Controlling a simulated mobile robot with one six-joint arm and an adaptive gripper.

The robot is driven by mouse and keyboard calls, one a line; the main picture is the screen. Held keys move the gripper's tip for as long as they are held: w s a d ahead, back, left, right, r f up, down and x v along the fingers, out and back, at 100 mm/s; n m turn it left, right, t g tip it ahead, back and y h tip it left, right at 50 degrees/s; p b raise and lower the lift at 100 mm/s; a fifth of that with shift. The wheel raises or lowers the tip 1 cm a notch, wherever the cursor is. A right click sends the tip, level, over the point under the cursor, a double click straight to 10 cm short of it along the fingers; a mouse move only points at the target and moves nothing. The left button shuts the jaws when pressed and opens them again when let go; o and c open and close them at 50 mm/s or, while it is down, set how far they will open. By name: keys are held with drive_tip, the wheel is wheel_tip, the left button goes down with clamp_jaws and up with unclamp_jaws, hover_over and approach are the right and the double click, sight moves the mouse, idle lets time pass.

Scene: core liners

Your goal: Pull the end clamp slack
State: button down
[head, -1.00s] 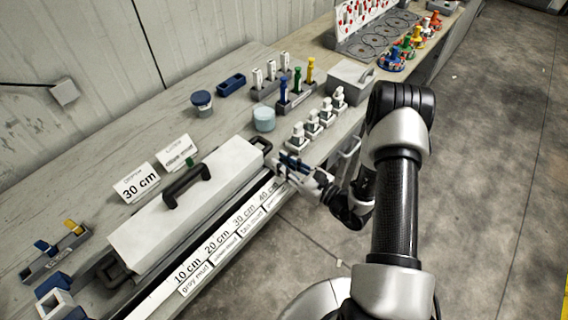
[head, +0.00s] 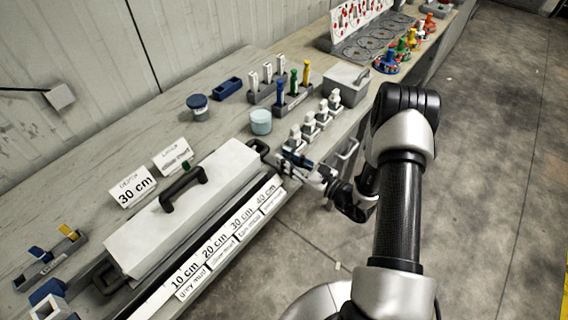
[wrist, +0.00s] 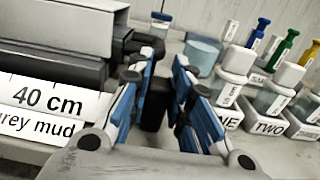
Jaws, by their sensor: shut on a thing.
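The core liner is a long white case (head: 150,230) with a black top handle (head: 183,188), lying along the bench. Black fittings show at its two ends, the far one (head: 260,147) close to my gripper. My gripper (head: 293,161) is at this far end. In the wrist view, the blue-padded fingers of my gripper (wrist: 167,68) stand on both sides of a dark block (wrist: 153,110), which seems to be the end clamp. They are shut on it. The lower part of the block is hidden by the gripper. I cannot tell how tight the clamp is.
A scale strip (head: 228,235) marked 10 to 40 cm runs along the front of the case. Labelled sample jars (head: 310,127) stand just beyond my gripper, close to its right. A pale blue tub (head: 261,122) stands behind. Open floor (head: 480,180) lies right.

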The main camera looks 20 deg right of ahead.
drive_tip(key=shift+w+d, duration=0.1)
drive_tip(key=shift+d, duration=0.1)
drive_tip(key=c, duration=1.7)
unclamp_jaws()
drive_tip(key=shift+d, duration=0.1)
drive_tip(key=v, duration=1.2)
